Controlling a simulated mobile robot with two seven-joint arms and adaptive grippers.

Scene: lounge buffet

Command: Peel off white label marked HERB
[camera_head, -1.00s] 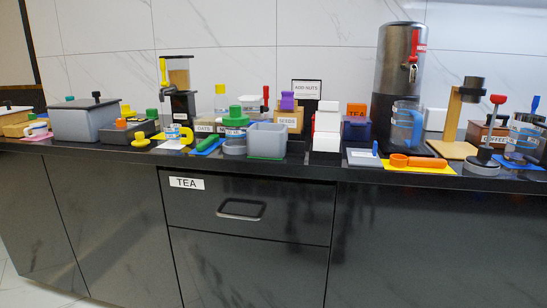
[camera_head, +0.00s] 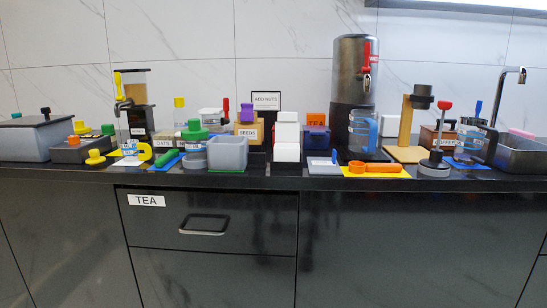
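I see no label that reads HERB in the head view. A white label marked TEA (camera_head: 146,200) is on the front of the drawer (camera_head: 240,231), above its left part. The drawer is shut, with a metal handle (camera_head: 204,225). A dark blue box (camera_head: 315,141) on the counter has an orange piece marked TEA (camera_head: 315,120) behind it. A small white stack (camera_head: 287,137) stands left of that box. Some labels on the counter are too small to read. Neither of my grippers is in view.
The black counter (camera_head: 235,182) is crowded with containers. A tall metal dispenser (camera_head: 352,75) stands at the back, with a wooden stand (camera_head: 405,125) to its right. A metal sink (camera_head: 522,155) with a tap is at the far right. The space before the cabinets looks clear.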

